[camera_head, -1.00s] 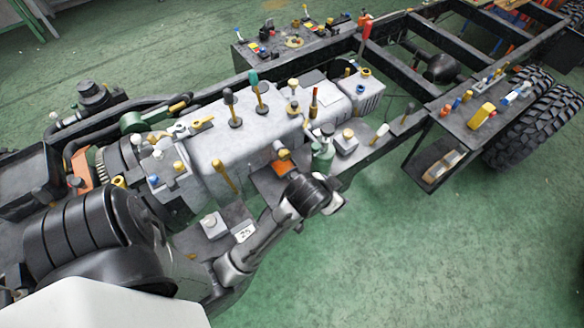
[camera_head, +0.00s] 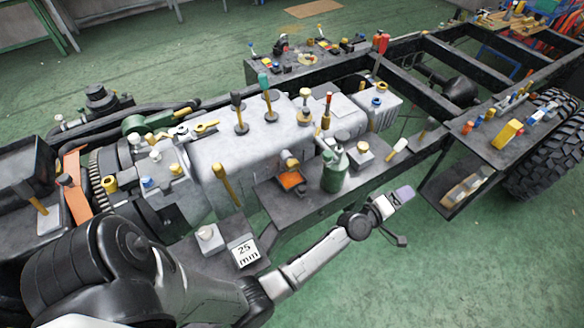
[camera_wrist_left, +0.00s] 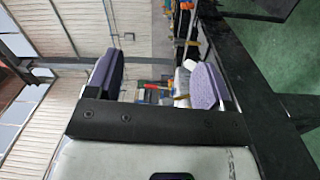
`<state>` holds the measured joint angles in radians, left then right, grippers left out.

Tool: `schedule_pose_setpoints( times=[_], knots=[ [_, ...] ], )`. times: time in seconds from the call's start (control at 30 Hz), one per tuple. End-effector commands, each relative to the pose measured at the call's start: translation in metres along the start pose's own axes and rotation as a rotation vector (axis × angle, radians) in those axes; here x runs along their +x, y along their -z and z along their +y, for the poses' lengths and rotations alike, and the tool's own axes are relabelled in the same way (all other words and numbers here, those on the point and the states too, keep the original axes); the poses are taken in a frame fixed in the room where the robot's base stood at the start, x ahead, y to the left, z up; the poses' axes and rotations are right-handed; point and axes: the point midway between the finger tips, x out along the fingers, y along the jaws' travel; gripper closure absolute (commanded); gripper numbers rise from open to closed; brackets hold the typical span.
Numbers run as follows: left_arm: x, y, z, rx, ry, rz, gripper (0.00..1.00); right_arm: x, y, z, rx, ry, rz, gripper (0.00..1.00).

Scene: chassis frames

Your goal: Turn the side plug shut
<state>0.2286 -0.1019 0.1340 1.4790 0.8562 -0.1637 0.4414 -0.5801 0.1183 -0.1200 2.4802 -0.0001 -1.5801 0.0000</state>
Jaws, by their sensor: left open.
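My left gripper (camera_head: 394,200) is at the outer side of the chassis frame, over the green floor, right of the green bottle. In the left wrist view (camera_wrist_left: 155,78) its two purple pads stand wide apart with nothing held between them. An orange square piece (camera_head: 291,180) with a yellow-brown knob sits on the dark side shelf, left of the gripper and apart from it. I cannot tell whether this is the side plug; no part is clearly marked as one. My right gripper is not in view.
A green bottle (camera_head: 334,172) and a white block with a knob (camera_head: 361,154) stand on the side shelf (camera_head: 310,205). Several levers rise from the grey engine block (camera_head: 260,145). Green floor is clear at the lower right.

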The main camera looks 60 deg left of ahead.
Motion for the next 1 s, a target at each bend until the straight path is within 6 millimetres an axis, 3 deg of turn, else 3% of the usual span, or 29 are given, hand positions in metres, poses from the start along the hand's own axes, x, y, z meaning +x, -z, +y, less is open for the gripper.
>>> schedule_pose_setpoints(
  times=[0.13,0.27,0.5,0.8,1.0],
  knots=[
    [-0.008,0.041,-0.022,-0.319,-0.080,0.286,0.25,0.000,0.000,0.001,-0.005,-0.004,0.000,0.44],
    [-0.029,0.077,-0.045,-0.570,-0.170,0.559,0.25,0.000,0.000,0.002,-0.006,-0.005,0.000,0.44],
    [-0.095,0.127,-0.083,-0.928,-0.427,1.062,0.25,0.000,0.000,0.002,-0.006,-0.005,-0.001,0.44],
    [-0.165,0.144,-0.089,-1.096,-0.858,1.424,0.25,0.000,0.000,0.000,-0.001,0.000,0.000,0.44],
    [-0.175,0.145,-0.088,-1.165,-1.005,1.425,0.25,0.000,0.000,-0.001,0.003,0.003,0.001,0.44]
  ],
)
